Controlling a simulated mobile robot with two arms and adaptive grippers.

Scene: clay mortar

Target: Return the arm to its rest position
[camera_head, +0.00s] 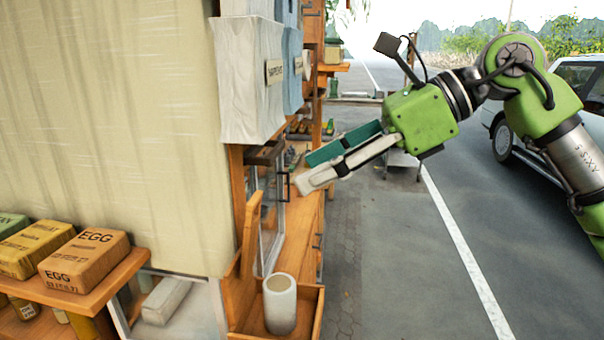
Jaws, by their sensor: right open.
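My right arm (540,90) is green and grey and comes in from the right, bent at a raised elbow. Its gripper (322,170) points left and slightly down toward the side of the wooden stall. The gripper is open, and I see nothing held in it. One finger has a green face and the other is pale. The fingertips overlap the stall's cabinet front in the picture; I cannot tell whether they touch it. My left gripper is not in view.
A wooden box (318,318) at the stall's corner holds a white cylinder (280,304). Cloths (249,80) hang above the cabinet. A car (575,85) stands behind my arm. Open road (410,280) lies below it.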

